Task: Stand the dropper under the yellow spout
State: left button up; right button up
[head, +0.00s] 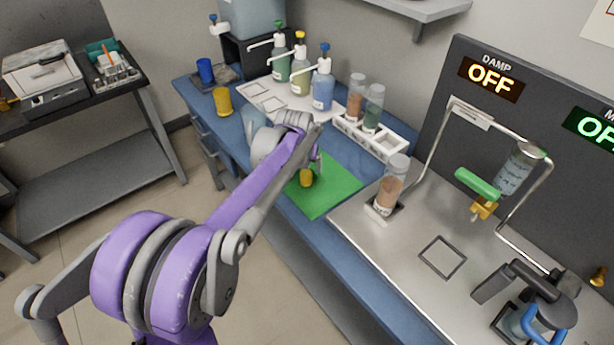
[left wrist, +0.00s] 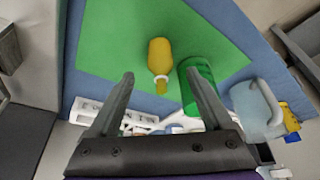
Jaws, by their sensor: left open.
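The dropper, a small amber-yellow bottle with a pale tip, lies or stands on the green mat (head: 335,192); which, I cannot tell. It shows just below my left gripper (head: 314,160) in the head view (head: 306,178). In the left wrist view the dropper (left wrist: 159,58) is ahead of and between the two open fingers (left wrist: 160,86), with nothing held. Several pump bottles stand at the back of the blue bench; the middle one has a yellow top (head: 300,38). A white plate with outlined squares (head: 258,97) lies in front of them. My right gripper is not in view.
A green cylinder (left wrist: 188,98) is close beside the dropper, by one finger. A clear pitcher (left wrist: 250,108) and yellow cup (head: 222,101) stand farther along. A white rack (head: 385,142) with tubes is behind the mat. The metal worktop (head: 385,258) holds a tube and wire frame.

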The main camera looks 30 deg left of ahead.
aim_at(305, 171)
pick_arm(q)
jog(key=x, duration=0.6)
jog(key=shift+f, duration=0.25)
grip_shut()
